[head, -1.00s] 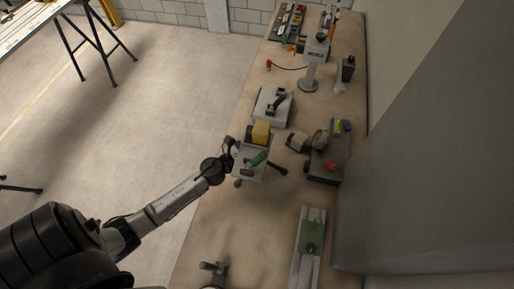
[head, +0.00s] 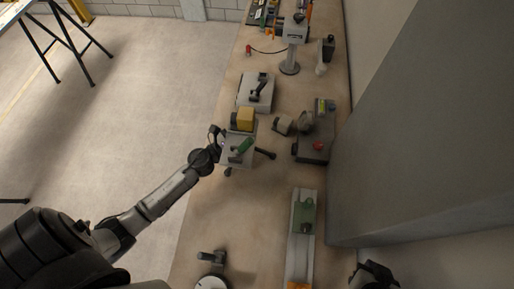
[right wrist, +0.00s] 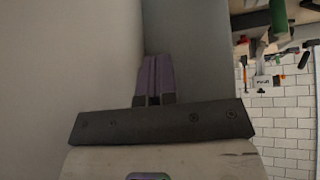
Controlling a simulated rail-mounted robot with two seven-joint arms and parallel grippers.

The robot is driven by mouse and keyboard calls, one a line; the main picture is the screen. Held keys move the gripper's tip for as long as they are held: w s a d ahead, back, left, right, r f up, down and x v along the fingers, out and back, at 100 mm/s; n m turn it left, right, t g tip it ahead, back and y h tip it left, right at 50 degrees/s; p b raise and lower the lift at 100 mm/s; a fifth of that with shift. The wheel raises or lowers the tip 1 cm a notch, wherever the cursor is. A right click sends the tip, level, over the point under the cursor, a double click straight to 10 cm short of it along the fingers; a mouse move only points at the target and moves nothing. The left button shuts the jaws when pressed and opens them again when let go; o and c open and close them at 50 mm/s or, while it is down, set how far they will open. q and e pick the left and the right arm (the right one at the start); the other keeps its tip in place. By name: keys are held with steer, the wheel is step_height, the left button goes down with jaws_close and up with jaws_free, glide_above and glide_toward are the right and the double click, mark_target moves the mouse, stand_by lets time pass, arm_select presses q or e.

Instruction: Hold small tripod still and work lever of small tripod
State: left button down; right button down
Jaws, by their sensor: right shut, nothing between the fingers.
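A small stand with a grey plate, dark feet and a green lever (head: 241,149) sits on the bench in the head view. It looks like the small tripod. My left gripper (head: 215,138) is at its left edge; whether the fingers touch or grip it is too small to tell. My right gripper (head: 373,274) is at the bottom right of the head view, well away from the stand. In the right wrist view its fingers (right wrist: 154,78) are together and empty in front of a grey surface.
A yellow block (head: 243,119) stands just behind the stand. A dark box with a red knob (head: 314,148) is to its right. A green-topped rail (head: 302,235) lies nearer. A large grey panel (head: 420,130) bounds the right side.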

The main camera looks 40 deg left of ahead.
steer(key=w+a+r+y, duration=0.1)
steer(key=w+a+r, duration=0.25)
steer(key=w, duration=0.35)
steer(key=g+y, duration=1.4)
steer(key=y, duration=0.6)
glide_toward(243, 148)
steer(key=shift+w+d+f, duration=0.35)
steer(key=shift+w+d, duration=0.15)
steer(key=shift+d, duration=0.3)
steer(key=shift+w+d+f, duration=0.35)
steer(key=shift+w+d, duration=0.15)
steer(key=shift+d, duration=0.25)
steer(key=x, duration=1)
